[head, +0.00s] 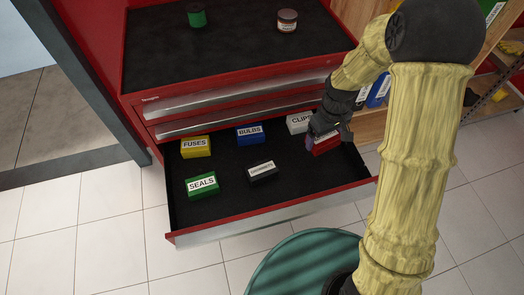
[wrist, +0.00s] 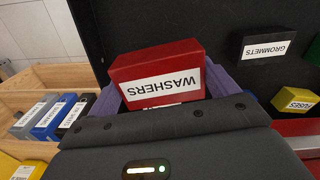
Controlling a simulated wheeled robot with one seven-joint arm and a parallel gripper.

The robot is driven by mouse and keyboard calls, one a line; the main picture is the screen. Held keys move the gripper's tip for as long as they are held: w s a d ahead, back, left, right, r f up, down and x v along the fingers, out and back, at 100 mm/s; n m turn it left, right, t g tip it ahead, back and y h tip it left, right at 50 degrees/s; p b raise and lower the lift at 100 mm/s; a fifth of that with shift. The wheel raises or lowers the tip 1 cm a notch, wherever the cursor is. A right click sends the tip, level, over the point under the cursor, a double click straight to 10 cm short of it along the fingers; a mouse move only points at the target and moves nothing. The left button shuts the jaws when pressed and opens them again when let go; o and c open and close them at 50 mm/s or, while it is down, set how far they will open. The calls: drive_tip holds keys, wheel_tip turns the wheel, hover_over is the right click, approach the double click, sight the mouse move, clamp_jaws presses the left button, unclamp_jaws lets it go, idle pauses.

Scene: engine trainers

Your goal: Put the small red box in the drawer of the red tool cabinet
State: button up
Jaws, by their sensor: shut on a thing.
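The small red box, labelled WASHERS (wrist: 150,62), is between the purple fingers of my gripper (wrist: 163,80) in the wrist view. In the head view the red box (head: 327,150) shows below my gripper (head: 322,136), over the right side of the open drawer (head: 275,217). My gripper is shut on it. I cannot tell whether the box touches the drawer floor. The red tool cabinet (head: 240,86) stands behind, with its lowest visible drawer pulled out. My gripper partly hides the box.
The drawer holds a yellow FUSES box (head: 196,153), a blue BULBS box (head: 250,140), a white CLIPS box (head: 299,129), a green SEALS box (head: 202,194) and a black GROMMETS box (head: 263,177). The drawer's front right floor is clear. Wooden shelving with boxes stands right.

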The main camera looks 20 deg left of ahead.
drive_tip(key=shift+s+r, duration=0.1)
drive_tip(key=shift+s, duration=0.05)
wheel_tip(320, 180, down, 6)
drive_tip(key=shift+f, duration=0.2)
idle(0.4)
drive_tip(key=shift+b, duration=0.3)
drive_tip(key=shift+f, duration=1.85)
